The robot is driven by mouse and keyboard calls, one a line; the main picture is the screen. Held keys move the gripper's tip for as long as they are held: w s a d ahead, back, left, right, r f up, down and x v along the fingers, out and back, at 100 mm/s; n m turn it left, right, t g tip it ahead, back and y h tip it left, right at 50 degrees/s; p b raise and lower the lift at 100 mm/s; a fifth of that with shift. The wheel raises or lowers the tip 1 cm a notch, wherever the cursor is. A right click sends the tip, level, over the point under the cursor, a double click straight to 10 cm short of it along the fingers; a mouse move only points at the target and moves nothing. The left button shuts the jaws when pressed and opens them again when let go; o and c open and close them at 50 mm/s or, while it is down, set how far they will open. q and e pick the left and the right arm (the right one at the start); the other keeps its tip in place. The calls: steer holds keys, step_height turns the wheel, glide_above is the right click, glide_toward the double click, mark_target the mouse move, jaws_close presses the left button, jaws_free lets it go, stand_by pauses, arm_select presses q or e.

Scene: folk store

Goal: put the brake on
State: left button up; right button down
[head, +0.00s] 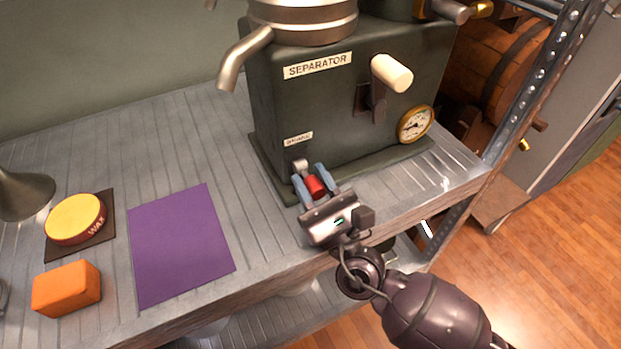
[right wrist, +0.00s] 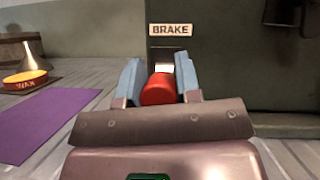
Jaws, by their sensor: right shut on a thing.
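The separator (head: 340,125) is a dark green machine on the grey bench. Its small BRAKE label (head: 298,139) sits low on the front and also shows in the right wrist view (right wrist: 170,30). Below the label is the brake lever with a red grip (head: 316,187); the red grip also shows in the right wrist view (right wrist: 158,89). My right gripper (head: 315,180) is shut on the red grip, with a blue finger on each side of it. Most of the lever's metal part is hidden behind the grip and fingers. My left gripper is not in view.
A crank with a cream handle (head: 391,73) and a round gauge (head: 415,124) are on the separator's front. A purple mat (head: 181,244), a yellow wax tin (head: 75,218) and an orange block (head: 67,288) lie to the left. A metal spout (head: 243,57) overhangs the bench.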

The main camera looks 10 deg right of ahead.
steer(key=c, duration=0.8)
jaws_free()
steer(key=shift+r, duration=0.1)
steer(key=shift+s+d+f, duration=0.1)
steer(key=shift+s+f, duration=0.15)
steer(key=s+d, duration=0.1)
steer(key=s, duration=0.2)
steer(key=s+d, duration=0.2)
steer(key=s, duration=0.2)
steer(key=s+d+p, duration=0.1)
steer(key=s+d, duration=0.1)
steer(key=s, duration=0.2)
steer(key=shift+s, duration=0.25)
steer(key=shift+f, duration=0.1)
